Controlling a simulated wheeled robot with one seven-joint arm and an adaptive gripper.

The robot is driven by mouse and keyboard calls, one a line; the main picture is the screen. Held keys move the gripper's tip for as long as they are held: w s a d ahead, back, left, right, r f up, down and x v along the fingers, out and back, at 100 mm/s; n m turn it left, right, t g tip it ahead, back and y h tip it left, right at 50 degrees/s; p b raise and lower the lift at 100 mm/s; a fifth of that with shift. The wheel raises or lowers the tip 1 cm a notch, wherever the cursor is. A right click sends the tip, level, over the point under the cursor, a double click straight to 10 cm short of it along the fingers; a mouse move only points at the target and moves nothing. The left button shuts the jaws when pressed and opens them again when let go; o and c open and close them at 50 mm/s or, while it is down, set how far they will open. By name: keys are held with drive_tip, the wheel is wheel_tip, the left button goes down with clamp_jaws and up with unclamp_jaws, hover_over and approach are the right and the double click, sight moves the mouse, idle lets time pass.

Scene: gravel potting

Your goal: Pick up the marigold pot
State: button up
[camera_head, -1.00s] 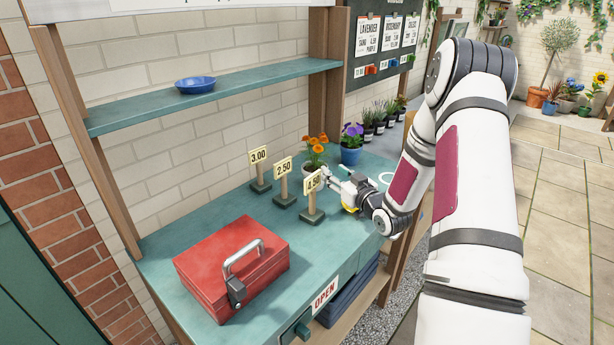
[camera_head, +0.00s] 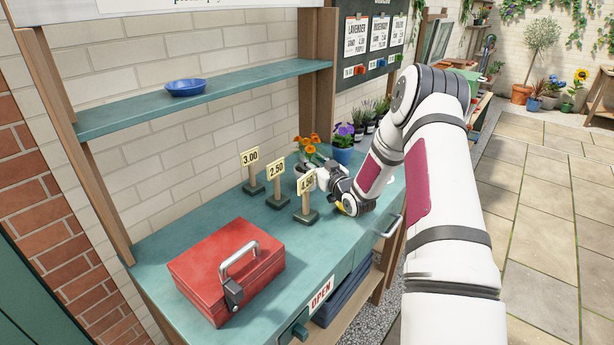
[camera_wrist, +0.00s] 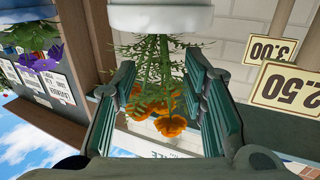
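The marigold pot shows orange flowers (camera_head: 308,145) at the back of the teal counter, behind the price signs. Its pale pot is mostly hidden there by my gripper and a sign. My gripper (camera_head: 322,176) is low over the counter, close on the right side of the pot. In the wrist view the white pot (camera_wrist: 160,17) is at the top edge, with leaves and orange flowers (camera_wrist: 165,108) below it. My gripper (camera_wrist: 162,85) is open there, a finger on either side of the plant in the picture. I cannot tell whether either finger touches it.
Price signs 3.00 (camera_head: 250,157), 2.50 (camera_head: 276,170) and 4.50 (camera_head: 307,183) stand near my gripper; the last overlaps it in view. A purple-flowered blue pot (camera_head: 343,142) stands behind. A red toolbox (camera_head: 222,275) is at the front. A blue bowl (camera_head: 186,87) sits on the shelf.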

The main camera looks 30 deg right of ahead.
sight(308, 156)
drive_tip(key=shift+w+r, duration=0.1)
drive_tip(key=shift+w, duration=1.85)
clamp_jaws()
